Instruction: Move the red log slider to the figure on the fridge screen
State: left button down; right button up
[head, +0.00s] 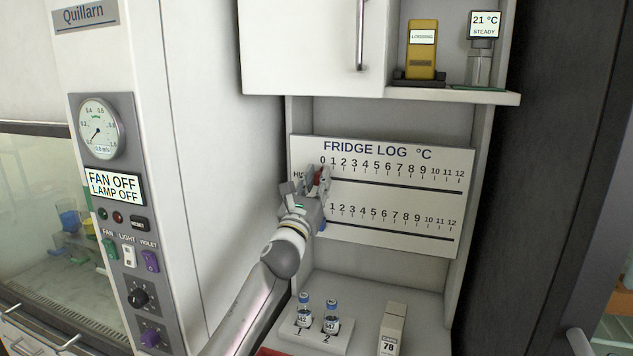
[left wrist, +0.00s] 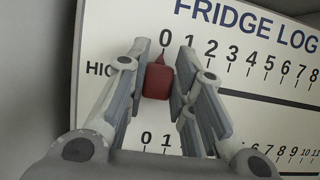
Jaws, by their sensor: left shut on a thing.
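The red log slider (head: 318,176) sits at the left end of the upper HIGH scale on the white FRIDGE LOG board (head: 392,238). In the left wrist view the red slider (left wrist: 157,80) has its pointer up at about the 0 mark. My left gripper (head: 315,186) is shut on it, one finger on each side. A small screen (head: 485,24) on the upper shelf reads 21 °C STEADY; I cannot tell that it is the fridge's. No screen in view is marked as the fridge's. My right gripper is not in view.
The upper slot to the right of the red slider is clear. A blue slider (head: 322,224) shows partly behind my gripper at the lower scale. Two vials in a white rack (head: 316,337) and a white device (head: 393,325) stand below. A yellow logger (head: 422,52) is on the shelf.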

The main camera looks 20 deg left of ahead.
pick_arm(q)
jog(key=d+b, duration=0.1)
jog(key=d, duration=0.6)
jog(key=d+b, duration=0.1)
jog(key=d, duration=0.6)
jog(key=d+b, duration=0.2)
jog(key=d, duration=0.4)
jog(key=shift+s+d, duration=0.35)
jog(key=shift+d, duration=0.05)
jog(key=c, duration=1.2)
grip_release()
jog(key=shift+c, duration=0.2)
jog(key=shift+f, duration=0.1)
jog(key=v, duration=1.2)
